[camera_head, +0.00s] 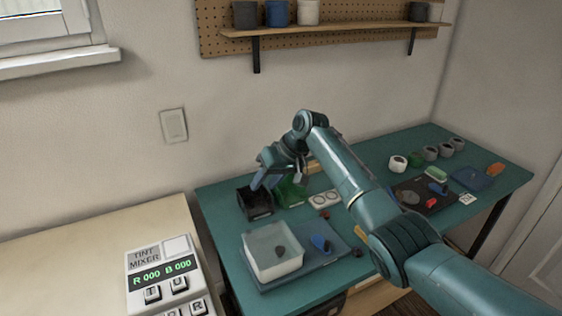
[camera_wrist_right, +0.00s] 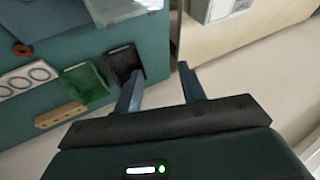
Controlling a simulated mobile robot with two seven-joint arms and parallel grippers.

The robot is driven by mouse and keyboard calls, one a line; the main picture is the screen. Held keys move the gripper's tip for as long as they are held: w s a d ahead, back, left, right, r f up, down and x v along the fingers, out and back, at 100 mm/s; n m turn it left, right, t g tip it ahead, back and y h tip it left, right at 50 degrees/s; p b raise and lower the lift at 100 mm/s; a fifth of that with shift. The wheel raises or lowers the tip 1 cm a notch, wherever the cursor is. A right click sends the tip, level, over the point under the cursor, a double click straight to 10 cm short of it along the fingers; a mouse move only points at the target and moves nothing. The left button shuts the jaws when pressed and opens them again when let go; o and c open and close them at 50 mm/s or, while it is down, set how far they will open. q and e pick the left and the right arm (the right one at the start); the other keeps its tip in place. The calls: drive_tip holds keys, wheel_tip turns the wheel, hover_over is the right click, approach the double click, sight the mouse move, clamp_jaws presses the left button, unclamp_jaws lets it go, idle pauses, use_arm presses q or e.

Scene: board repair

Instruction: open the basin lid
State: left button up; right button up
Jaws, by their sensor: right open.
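The white basin (camera_head: 262,264) stands on a blue-grey mat at the near left of the teal table. I cannot tell whether this is a lid with a knob or an open basin. Part of the basin shows at the top of the right wrist view (camera_wrist_right: 125,10). My right gripper (camera_head: 262,178) is over the black bin (camera_head: 256,208), behind the basin and apart from it. Its two fingers (camera_wrist_right: 158,88) are spread with nothing between them. My left gripper is not in view.
A green bin (camera_head: 291,190) is beside the black one. A blue item (camera_head: 320,243) lies right of the basin on the mat (camera_head: 312,262). A white strip with round wells (camera_head: 324,199) lies behind. A tint mixer (camera_head: 163,273) stands on the pale counter (camera_head: 100,250) at left.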

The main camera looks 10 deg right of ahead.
drive_tip(key=v, duration=0.8)
drive_tip(key=shift+b, duration=0.3)
drive_tip(key=shift+d, duration=0.1)
drive_tip(key=s+d+f+m+h, duration=0.1)
drive_tip(key=s+d+f+h, duration=0.15)
drive_tip(key=s+f, duration=1.45)
drive_tip(key=s+d+f+m+t+h, duration=0.15)
drive_tip(key=s+d, duration=0.25)
drive_tip(key=s, duration=0.7)
drive_tip(key=s+d+f+g+h, duration=0.15)
drive_tip(key=s+d, duration=0.25)
drive_tip(key=s, duration=0.8)
drive_tip(key=w+a+f+t+y, duration=0.3)
drive_tip(key=w+a+f+t, duration=0.3)
drive_tip(key=f+t, duration=0.1)
drive_tip(key=shift+a+n+t, duration=0.15)
drive_tip(key=shift+n+t, duration=0.3)
drive_tip(key=shift+t, duration=0.05)
